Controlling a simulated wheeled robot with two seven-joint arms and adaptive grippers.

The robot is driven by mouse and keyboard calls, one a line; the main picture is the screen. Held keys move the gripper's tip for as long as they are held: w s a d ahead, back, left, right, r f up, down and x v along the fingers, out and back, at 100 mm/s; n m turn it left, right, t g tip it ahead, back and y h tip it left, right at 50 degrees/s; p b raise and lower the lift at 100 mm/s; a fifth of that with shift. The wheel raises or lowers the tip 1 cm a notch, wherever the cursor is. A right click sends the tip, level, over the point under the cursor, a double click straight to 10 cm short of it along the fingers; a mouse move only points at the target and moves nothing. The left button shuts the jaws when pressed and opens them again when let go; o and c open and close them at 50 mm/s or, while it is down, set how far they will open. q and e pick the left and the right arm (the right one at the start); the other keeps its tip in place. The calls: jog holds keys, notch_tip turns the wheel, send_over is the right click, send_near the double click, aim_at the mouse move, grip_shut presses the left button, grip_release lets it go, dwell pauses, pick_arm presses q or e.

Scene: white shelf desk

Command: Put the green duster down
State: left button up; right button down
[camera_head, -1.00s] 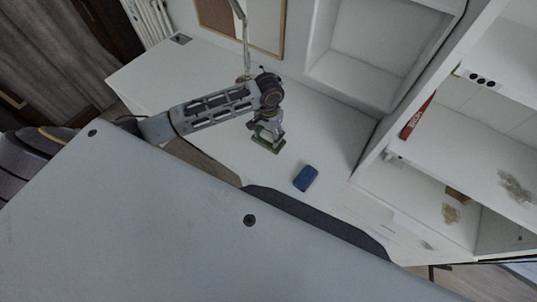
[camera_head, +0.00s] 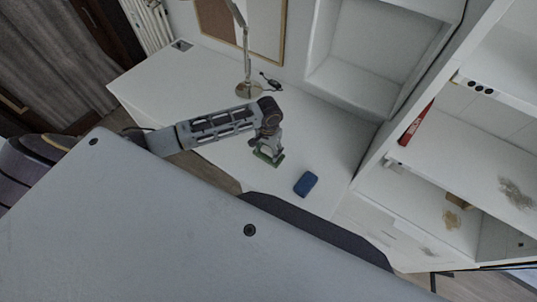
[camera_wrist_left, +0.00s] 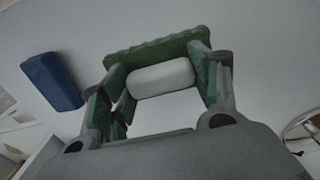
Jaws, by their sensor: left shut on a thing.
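The green duster shows in the left wrist view (camera_wrist_left: 152,52) as a green wavy-edged base with a pale rounded grip. My left gripper (camera_wrist_left: 160,82) is shut on it, with one finger at each end of the grip. In the head view the green duster (camera_head: 268,157) is at the tip of my left gripper (camera_head: 267,147), over or on the white desk (camera_head: 335,140). I cannot tell whether its base touches the desktop. My right gripper is not in view.
A blue block (camera_head: 306,184) lies on the desk to the right of the duster; it also shows in the left wrist view (camera_wrist_left: 52,81). A desk lamp (camera_head: 247,88) stands behind my left arm. White shelves (camera_head: 450,180) rise at the right, with a red box (camera_head: 416,124).

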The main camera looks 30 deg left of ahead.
aim_at(268, 155)
pick_arm(q)
jog(key=shift+f, duration=1.85)
jog(key=shift+f, duration=0.1)
jog(key=o, duration=0.9)
notch_tip(268, 155, up, 12)
jog(key=shift+r, duration=0.15)
jog(key=shift+s, duration=0.15)
